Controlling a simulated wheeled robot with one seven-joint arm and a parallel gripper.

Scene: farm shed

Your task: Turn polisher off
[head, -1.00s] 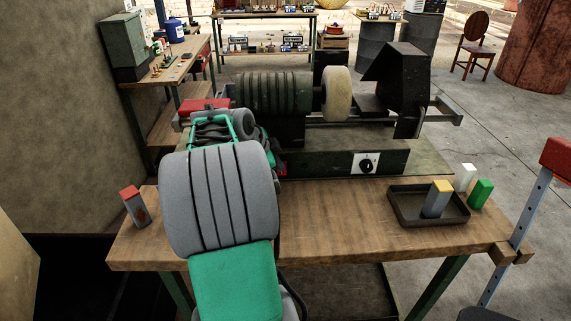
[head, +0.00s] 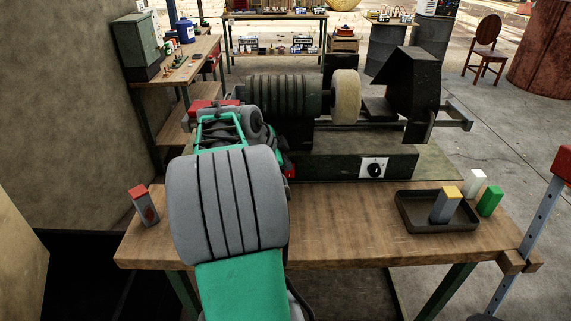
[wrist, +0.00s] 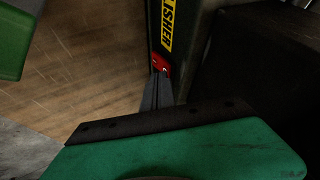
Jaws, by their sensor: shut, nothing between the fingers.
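The polisher stands on the wooden bench in the head view, with a dark ribbed motor (head: 283,95), a pale wheel (head: 346,98) and a dark base carrying a black knob (head: 374,170) on a white plate. A small red switch (wrist: 161,65) sits below the yellow "LISHER" label (wrist: 168,30) in the wrist view. My gripper (wrist: 157,77) is shut and empty, its fingertips at the lower edge of the red switch. I cannot tell whether they touch it. In the head view my arm hides most of the gripper and the base's left end.
A dark tray (head: 405,221) holds a yellow-topped grey block (head: 446,206). White (head: 475,184) and green (head: 490,201) blocks stand beside it. A red-topped block (head: 143,206) stands at the bench's left. The bench front (head: 350,225) between is clear.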

